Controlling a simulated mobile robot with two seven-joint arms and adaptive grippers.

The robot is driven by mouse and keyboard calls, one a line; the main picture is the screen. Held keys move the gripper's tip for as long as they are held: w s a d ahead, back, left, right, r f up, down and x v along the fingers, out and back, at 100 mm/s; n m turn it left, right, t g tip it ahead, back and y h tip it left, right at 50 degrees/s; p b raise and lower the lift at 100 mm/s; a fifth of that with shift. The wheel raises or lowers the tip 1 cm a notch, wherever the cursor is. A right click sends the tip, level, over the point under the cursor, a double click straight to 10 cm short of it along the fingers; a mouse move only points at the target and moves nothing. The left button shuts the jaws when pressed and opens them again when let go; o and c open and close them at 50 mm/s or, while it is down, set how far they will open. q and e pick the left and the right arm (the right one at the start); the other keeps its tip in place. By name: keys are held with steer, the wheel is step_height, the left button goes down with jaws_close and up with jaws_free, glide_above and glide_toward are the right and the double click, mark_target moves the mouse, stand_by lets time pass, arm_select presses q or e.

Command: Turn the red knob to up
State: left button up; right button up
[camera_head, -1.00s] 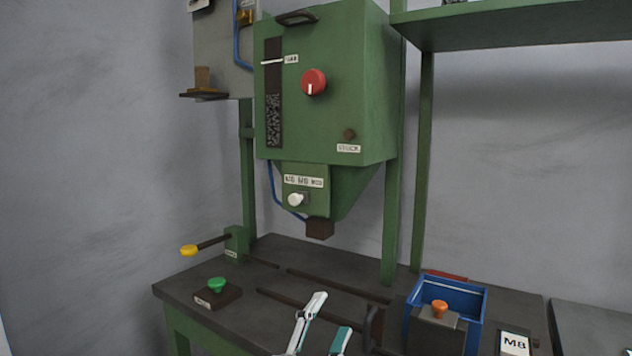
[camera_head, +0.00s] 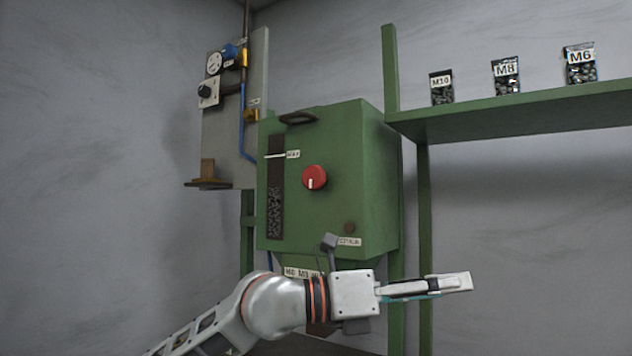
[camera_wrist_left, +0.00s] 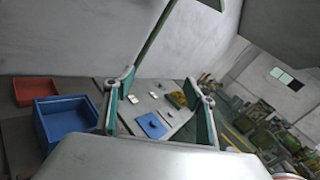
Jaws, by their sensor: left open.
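The red knob (camera_head: 314,178) is on the front of the green machine box (camera_head: 350,215); its white mark points down. My left gripper (camera_head: 440,286) lies in front of the machine, below and to the right of the knob, pointing right and away from it. Its two fingers show spread apart with nothing between them in the left wrist view (camera_wrist_left: 160,100). My left forearm hides the lower part of the machine. The knob is not visible in the left wrist view. My right gripper is not in view.
A green shelf (camera_head: 520,118) with several labelled bags stands at the upper right. A grey panel (camera_head: 218,140) with a gauge and a small ledge hangs at the left. The left wrist view shows a blue bin (camera_wrist_left: 68,122) and a red bin (camera_wrist_left: 36,91).

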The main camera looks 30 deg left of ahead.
arm_select(q)
steer(key=w+a+r+n+t+y, duration=0.1)
steer(key=w+a+r+t+y, duration=0.1)
steer(key=a+r+y, duration=0.3)
steer(key=w+a+r+n+t+y, duration=0.2)
steer(key=w+a+r+t, duration=0.15)
steer(key=a, duration=0.45)
steer(key=n+t+y, duration=0.2)
steer(key=n+y, duration=0.3)
steer(key=y, duration=0.2)
glide_toward(311, 177)
steer(key=w, duration=0.4)
steer(key=shift+w+d, duration=0.1)
steer(key=shift+d, duration=0.05)
steer(key=shift+w+r, duration=0.1)
steer(key=shift+w, duration=0.15)
steer(key=w, duration=0.7)
steer(key=shift+w+d, duration=0.1)
steer(key=shift+d, duration=0.15)
steer(key=c, duration=1.1)
